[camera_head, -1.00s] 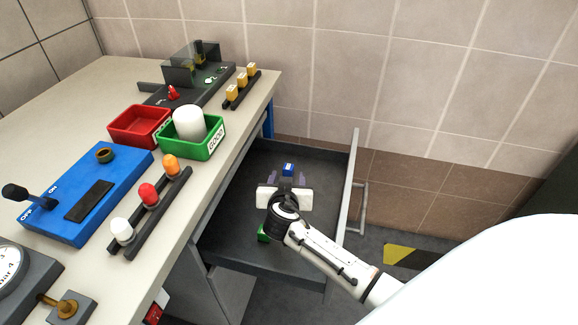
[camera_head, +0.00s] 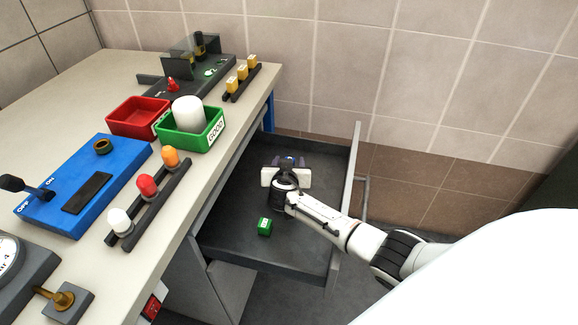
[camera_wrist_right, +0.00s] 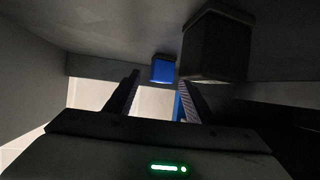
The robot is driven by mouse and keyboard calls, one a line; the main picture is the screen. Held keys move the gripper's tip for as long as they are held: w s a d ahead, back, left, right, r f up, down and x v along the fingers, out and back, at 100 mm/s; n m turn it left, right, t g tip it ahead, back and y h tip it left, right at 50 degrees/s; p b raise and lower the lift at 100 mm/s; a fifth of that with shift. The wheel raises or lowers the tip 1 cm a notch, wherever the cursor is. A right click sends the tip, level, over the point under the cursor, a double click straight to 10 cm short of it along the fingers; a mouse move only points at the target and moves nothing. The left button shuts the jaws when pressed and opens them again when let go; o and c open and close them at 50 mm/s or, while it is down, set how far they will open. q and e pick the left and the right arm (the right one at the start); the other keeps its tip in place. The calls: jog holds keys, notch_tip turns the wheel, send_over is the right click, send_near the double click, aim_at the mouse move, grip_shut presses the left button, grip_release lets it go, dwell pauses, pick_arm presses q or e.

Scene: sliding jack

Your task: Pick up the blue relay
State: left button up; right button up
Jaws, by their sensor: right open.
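The blue relay (camera_wrist_right: 164,70) is a small block in the right wrist view, just beyond and between the two fingertips. In the head view it is almost wholly hidden by my right gripper, with only a trace of blue showing between the fingers. My right gripper (camera_head: 290,160) is inside the open drawer, near its far end. Its dark fingers are apart, and it also shows in the right wrist view (camera_wrist_right: 158,92). I cannot tell whether they touch the relay. My left gripper is out of view.
A green block (camera_head: 264,226) lies in the dark drawer (camera_head: 235,240), nearer than my gripper. A large dark block (camera_wrist_right: 215,48) shows close by in the right wrist view. The drawer's walls bound the space. The bench at left holds a red bin (camera_head: 140,116) and a green bin (camera_head: 205,139).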

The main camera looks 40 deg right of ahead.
jog(key=c, duration=1.2)
